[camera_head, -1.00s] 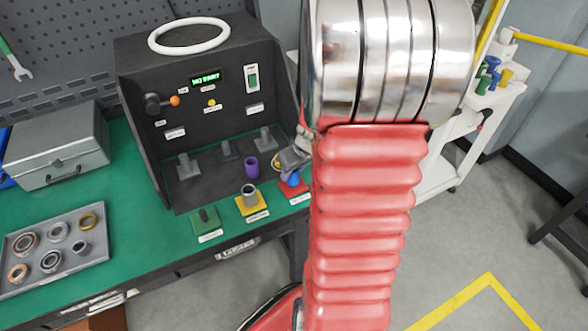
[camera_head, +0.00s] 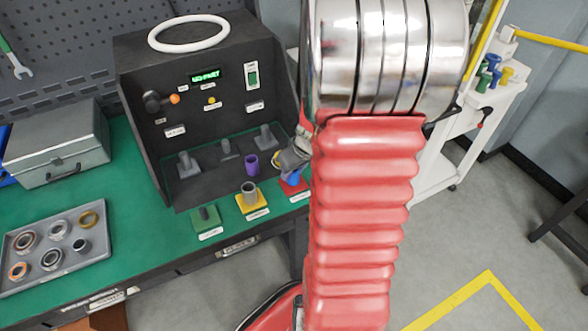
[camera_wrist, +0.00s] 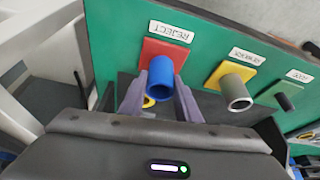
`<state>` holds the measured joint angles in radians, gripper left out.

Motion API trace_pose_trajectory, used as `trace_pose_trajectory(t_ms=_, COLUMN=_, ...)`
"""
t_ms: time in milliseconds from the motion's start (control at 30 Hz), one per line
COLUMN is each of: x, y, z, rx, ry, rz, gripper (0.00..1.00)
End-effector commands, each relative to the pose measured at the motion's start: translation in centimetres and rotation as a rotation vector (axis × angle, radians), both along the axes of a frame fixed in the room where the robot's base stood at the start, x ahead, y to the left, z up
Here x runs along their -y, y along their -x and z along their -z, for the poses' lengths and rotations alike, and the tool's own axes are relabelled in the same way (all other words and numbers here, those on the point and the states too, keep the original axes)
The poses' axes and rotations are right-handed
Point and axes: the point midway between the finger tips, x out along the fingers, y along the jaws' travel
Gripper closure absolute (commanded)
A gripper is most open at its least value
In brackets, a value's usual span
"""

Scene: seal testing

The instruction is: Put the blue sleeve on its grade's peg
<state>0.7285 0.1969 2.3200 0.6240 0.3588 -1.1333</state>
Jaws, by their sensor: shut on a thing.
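The blue sleeve (camera_wrist: 161,80) is between the two fingers of my gripper (camera_wrist: 160,95), which is shut on it. It stands over the red base (camera_wrist: 181,55) labelled REJECT in the wrist view. In the head view the blue sleeve (camera_head: 292,179) shows just below my gripper (camera_head: 290,163), over the red base (camera_head: 297,190). Whether it is around a peg there is hidden. The yellow base (camera_head: 262,207) has a grey sleeve (camera_head: 249,190) standing on it. The green base (camera_head: 212,223) has a bare dark peg (camera_head: 204,213).
A purple sleeve (camera_head: 252,166) stands behind the bases, at the dark tester (camera_head: 142,62), whose display (camera_head: 205,75) reads NO PART. A grey tray (camera_head: 98,262) with several rings lies at left, near a metal toolbox (camera_head: 60,147). Green bench top is clear between.

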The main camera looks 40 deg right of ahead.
Motion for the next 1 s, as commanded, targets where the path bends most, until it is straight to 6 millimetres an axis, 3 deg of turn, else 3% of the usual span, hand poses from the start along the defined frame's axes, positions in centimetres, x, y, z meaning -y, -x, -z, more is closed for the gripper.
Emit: trace_pose_trajectory(t_ms=1000, x=0.04, y=-0.04, z=0.75, rx=0.001, ry=0.001, rz=0.0, gripper=1.0)
